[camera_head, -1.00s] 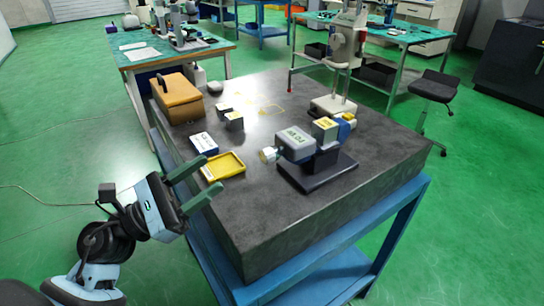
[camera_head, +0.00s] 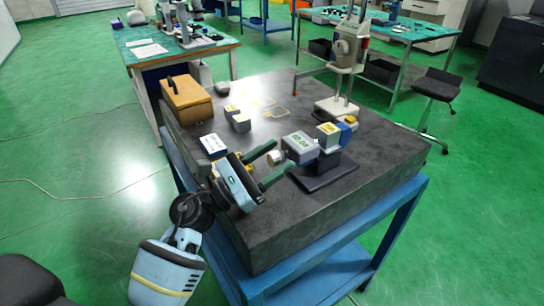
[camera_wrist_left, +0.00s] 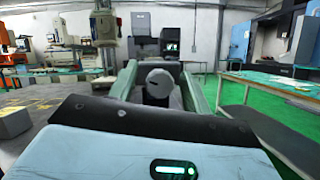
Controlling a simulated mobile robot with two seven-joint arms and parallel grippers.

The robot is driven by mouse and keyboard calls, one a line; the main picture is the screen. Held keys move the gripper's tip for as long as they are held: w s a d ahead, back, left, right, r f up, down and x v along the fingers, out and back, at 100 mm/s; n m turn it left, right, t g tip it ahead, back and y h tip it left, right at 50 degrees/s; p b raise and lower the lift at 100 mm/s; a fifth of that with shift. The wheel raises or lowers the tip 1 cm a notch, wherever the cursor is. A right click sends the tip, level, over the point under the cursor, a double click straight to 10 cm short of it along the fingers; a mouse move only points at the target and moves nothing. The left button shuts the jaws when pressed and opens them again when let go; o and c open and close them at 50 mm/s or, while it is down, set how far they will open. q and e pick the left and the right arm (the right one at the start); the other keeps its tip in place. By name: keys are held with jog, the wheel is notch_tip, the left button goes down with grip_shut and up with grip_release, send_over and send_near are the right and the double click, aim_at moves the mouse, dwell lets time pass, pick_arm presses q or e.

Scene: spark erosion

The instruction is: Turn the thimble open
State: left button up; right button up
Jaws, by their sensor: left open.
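The thimble (camera_head: 274,157) is a small pale cylinder sticking out leftward from a grey labelled block (camera_head: 299,148) on a black stand (camera_head: 322,178). In the left wrist view the round end of the thimble (camera_wrist_left: 159,84) faces the camera. My left gripper (camera_head: 283,155) is open, its two green fingers lying one on each side of the thimble. In the wrist view the fingers (camera_wrist_left: 159,76) show gaps on both sides, so I see no contact. My right gripper is not in view.
The stand is on a dark stone table (camera_head: 290,235). Small blocks (camera_head: 241,123), a brown case (camera_head: 186,97) and a gauge stand (camera_head: 345,60) are farther back.

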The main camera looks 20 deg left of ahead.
pick_arm(q)
jog(key=shift+c, duration=0.8)
jog(key=c, duration=0.8)
jog(key=shift+c, duration=0.2)
jog(key=shift+n, duration=0.3)
